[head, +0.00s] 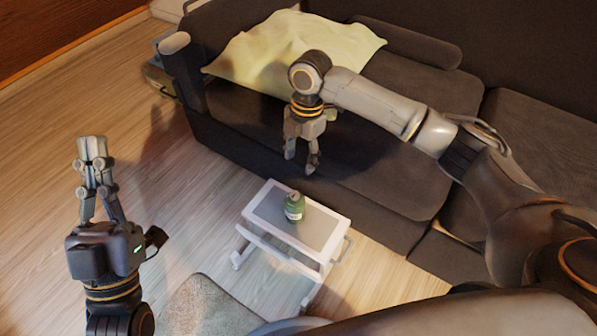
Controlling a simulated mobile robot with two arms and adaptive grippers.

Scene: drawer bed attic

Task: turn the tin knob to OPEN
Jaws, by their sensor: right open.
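A small green tin (294,210) with a pale label stands upright on a small white side table (328,232) with a grey top. Its knob (294,196) shows as a small shape on top, too small to read its setting. My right gripper (301,164) is open and empty, pointing down, above and behind the tin in the picture and apart from it. My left gripper (92,150) is at the far left over the floor, well away from the tin. Its fingertips are together with nothing seen between them.
A dark sofa (400,180) fills the back and right, with a pale yellow blanket (285,50) on it. The side table stands close to the sofa's front. A grey rug (205,310) lies at the bottom.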

